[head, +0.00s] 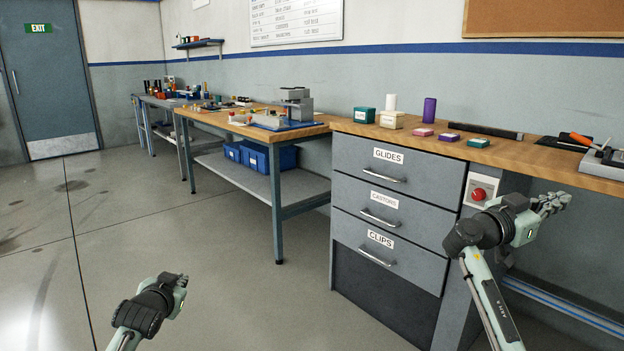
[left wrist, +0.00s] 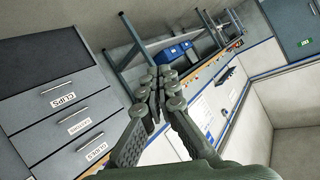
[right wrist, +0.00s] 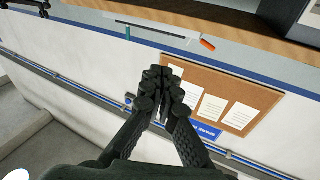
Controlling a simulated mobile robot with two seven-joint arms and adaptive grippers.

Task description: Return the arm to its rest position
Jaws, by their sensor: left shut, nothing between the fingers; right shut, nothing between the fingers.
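My left gripper (head: 180,282) is low at the lower left of the head view, over the open floor. In the left wrist view its fingers (left wrist: 160,90) are shut with nothing between them. My right gripper (head: 556,203) is at the right of the head view, in front of the workbench and below its top edge. In the right wrist view its fingers (right wrist: 163,88) are shut and empty. Neither gripper touches any object that I can see.
A workbench (head: 345,127) has a drawer cabinet labelled glides, castors and clips. A red button (head: 479,194) is on the bench front, close to my right arm. A second table (head: 215,118) holds tools, with blue bins (head: 268,158) below. The floor (head: 200,235) at left is clear.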

